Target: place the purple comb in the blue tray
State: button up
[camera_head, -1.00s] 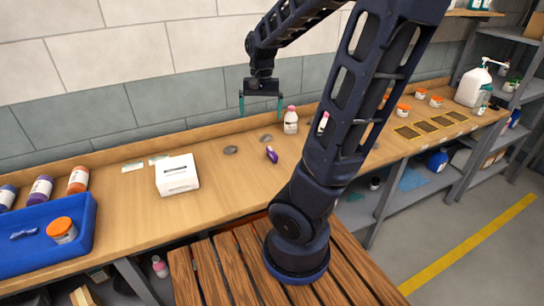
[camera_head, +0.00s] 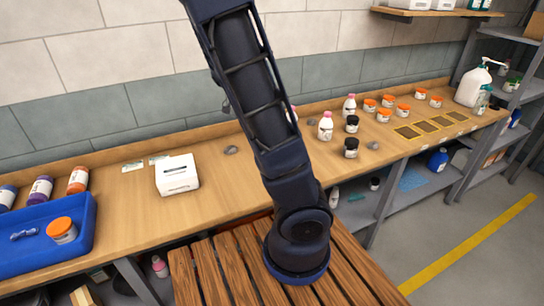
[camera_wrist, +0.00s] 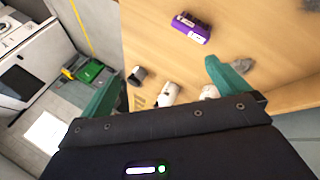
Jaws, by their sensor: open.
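A purple piece with a pale label and dark edges, which I take for the purple comb (camera_wrist: 191,28), lies on the wooden counter in the wrist view. It is hidden behind my arm in the head view. My gripper (camera_wrist: 164,70) shows in the wrist view as two green fingers spread wide, with nothing between them. The purple piece is ahead of the fingers, nearer the right one, and apart from both. The head view hides my gripper behind the arm. The blue tray (camera_head: 50,264) is at the far left of the counter, holding an orange-lidded jar (camera_head: 61,230) and a small blue item (camera_head: 24,235).
A white box (camera_head: 177,176) stands on the counter right of the tray. Pink-capped bottles (camera_head: 325,127), dark jars (camera_head: 351,147) and several orange-lidded jars stand to the right. Grey stones (camera_head: 231,150) lie nearby. Counter between box and arm is mostly clear.

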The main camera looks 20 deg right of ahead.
jog(key=a+r+m+t+h, duration=0.2)
jog(key=a+r+m+h, duration=0.15)
jog(key=r, duration=0.65)
jog(key=a+r+m+t+h, duration=0.25)
jog(key=a+r+h, duration=0.2)
jog(key=r, duration=0.45)
jog(key=shift+g+y, duration=0.35)
jog(key=shift+y, duration=0.15)
jog(key=f, duration=2.9)
jog(key=shift+s+d, duration=0.1)
jog(key=shift+s, duration=0.25)
jog(key=shift+d+f, duration=0.45)
jog(key=shift+f, duration=0.05)
jog(key=x, duration=0.4)
jog(key=shift+d, duration=0.2)
jog(key=shift+r+x, duration=0.2)
jog(key=shift+x, duration=2.5)
jog(key=shift+w+d, duration=0.15)
jog(key=shift+w, duration=0.05)
jog(key=c, duration=1.1)
